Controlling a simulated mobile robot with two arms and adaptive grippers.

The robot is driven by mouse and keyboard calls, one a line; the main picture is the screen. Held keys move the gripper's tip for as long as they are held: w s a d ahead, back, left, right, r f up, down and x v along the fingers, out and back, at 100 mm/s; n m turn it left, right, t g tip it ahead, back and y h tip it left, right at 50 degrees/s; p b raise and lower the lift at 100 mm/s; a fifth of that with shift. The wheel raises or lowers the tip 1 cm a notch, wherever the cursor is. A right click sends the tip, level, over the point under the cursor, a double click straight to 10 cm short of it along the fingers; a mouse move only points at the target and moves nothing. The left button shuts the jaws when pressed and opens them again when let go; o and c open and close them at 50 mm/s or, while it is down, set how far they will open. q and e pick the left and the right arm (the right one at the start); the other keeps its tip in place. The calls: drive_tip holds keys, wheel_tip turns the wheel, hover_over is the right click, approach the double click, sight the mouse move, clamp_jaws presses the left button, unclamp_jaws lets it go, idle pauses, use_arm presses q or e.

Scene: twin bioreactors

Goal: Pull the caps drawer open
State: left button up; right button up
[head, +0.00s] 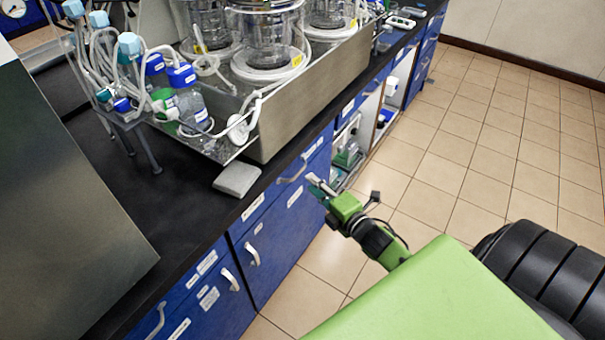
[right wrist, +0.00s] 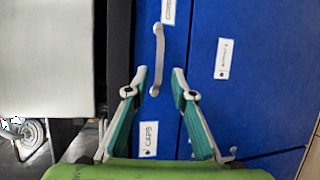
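The caps drawer (head: 271,197) is a blue top drawer under the black worktop, its front flush with the cabinet. In the right wrist view, a white label reading CAPS (right wrist: 149,141) marks this drawer front (right wrist: 171,125). Its pale bar handle (head: 293,171) also shows in the right wrist view (right wrist: 158,60). My right gripper (head: 315,181) is just in front of the drawer. In the right wrist view its fingers (right wrist: 160,82) are spread and empty, with the handle's near end between the tips in the picture. I cannot tell if they touch it. My left gripper is out of view.
Other blue drawers with handles (head: 252,254) lie below and to the left. An open cabinet bay (head: 349,150) is to the right. The tiled floor (head: 450,150) is clear.

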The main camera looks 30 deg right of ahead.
drive_tip(key=w+f, duration=0.1)
drive_tip(key=w, duration=0.5)
drive_tip(key=shift+w, duration=0.2)
drive_tip(key=shift+f, duration=0.1)
clamp_jaws()
